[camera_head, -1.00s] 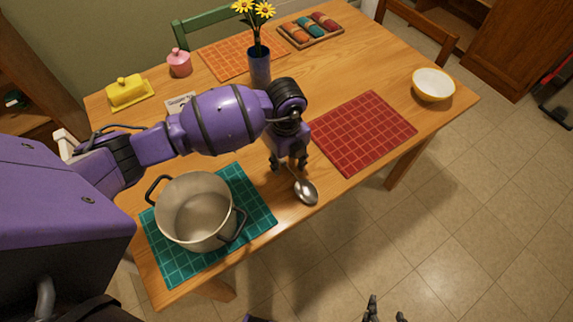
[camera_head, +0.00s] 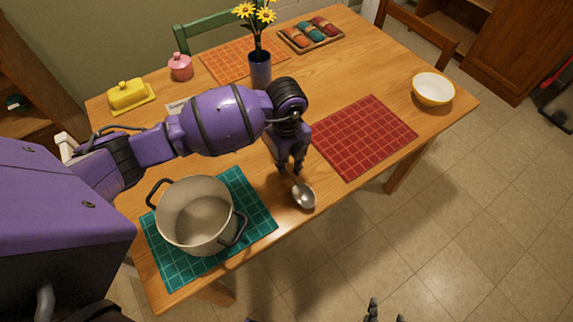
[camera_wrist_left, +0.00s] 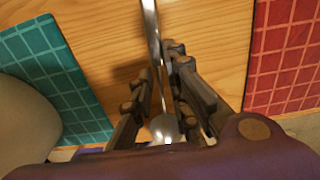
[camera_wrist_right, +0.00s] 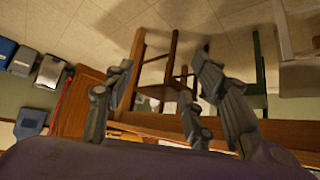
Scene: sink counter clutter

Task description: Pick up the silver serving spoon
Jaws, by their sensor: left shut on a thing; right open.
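The silver serving spoon (camera_head: 304,196) is at the table's near edge, between the teal mat and the red mat, its bowl toward the edge. My left gripper (camera_head: 291,171) points down over the table and is shut on the spoon's handle. In the left wrist view the spoon (camera_wrist_left: 152,30) runs between the fingers of my left gripper (camera_wrist_left: 165,75), with its bowl partly hidden behind the wrist. I cannot tell clearly whether the spoon is lifted off the wood. My right gripper (camera_head: 384,312) is open and empty, low beyond the table; its spread fingers show in the right wrist view (camera_wrist_right: 165,85).
A large pot (camera_head: 196,212) stands on the teal mat (camera_head: 258,205), left of my left gripper. The red mat (camera_head: 365,135) lies bare to the right. A flower vase (camera_head: 260,70) stands behind my left arm. A yellow bowl (camera_head: 433,90) sits at the far right.

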